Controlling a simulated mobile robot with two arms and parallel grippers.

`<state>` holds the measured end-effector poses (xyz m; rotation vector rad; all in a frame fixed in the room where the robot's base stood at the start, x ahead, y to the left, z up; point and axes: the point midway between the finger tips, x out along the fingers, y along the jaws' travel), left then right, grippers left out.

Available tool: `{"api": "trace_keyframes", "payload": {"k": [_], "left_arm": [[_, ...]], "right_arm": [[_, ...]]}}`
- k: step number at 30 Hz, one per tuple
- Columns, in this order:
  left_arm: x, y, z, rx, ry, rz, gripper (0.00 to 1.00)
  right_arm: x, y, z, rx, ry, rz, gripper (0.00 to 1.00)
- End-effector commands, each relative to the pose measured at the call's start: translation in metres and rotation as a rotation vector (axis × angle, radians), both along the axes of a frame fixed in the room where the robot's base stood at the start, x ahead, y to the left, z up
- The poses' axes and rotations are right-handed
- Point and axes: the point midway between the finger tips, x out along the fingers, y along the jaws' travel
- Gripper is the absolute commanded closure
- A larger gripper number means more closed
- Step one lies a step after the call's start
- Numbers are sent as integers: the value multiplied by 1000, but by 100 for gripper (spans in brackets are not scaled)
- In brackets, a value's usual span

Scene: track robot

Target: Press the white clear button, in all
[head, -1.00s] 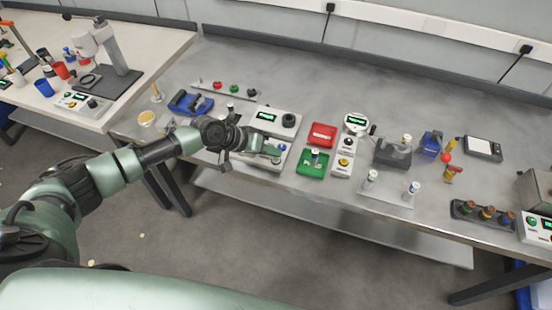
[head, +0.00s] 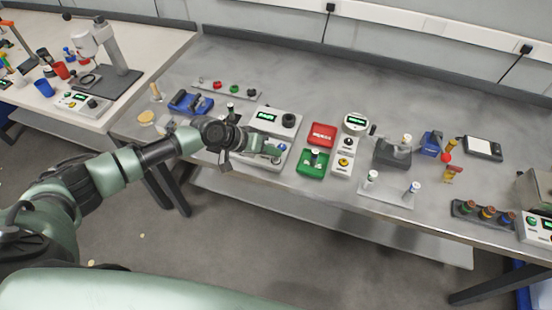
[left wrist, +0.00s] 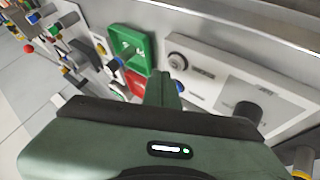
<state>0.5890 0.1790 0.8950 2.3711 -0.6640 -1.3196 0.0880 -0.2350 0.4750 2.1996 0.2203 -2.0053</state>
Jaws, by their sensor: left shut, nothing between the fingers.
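The pale bench device (head: 284,119) has a green-lit display and a black knob, and stands behind my left gripper (head: 277,151). The left gripper's fingers are together and empty, over the front part of this device. In the left wrist view, the left gripper (left wrist: 164,88) points at the near edge of the device's white face (left wrist: 222,57). A small round pale button (left wrist: 178,62) in a dark ring lies just beside the fingertips there. I cannot read its label or tell whether the fingers touch it. The black knob (left wrist: 247,112) is to the right. The right gripper is out of view.
A green tray (head: 312,170) and a red box (head: 322,133) stand just right of the device. A small panel with a yellow button (head: 343,162) is beyond them. A blue holder (head: 190,103) is to the left. The bench's back strip is mostly clear.

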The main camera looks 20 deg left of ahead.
Motion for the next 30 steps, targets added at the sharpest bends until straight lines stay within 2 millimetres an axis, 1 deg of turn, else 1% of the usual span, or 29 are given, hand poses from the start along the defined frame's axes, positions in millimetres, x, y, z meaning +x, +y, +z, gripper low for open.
{"api": "trace_keyframes", "payload": {"k": [5, 12, 30], "left_arm": [[0, 0, -1, 0, 0, 0, 100], [0, 0, -8, -1, 0, 0, 100], [0, 0, -11, 0, 0, 0, 100]], "right_arm": [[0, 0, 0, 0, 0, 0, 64], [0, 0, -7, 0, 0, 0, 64], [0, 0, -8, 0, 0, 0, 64]]}}
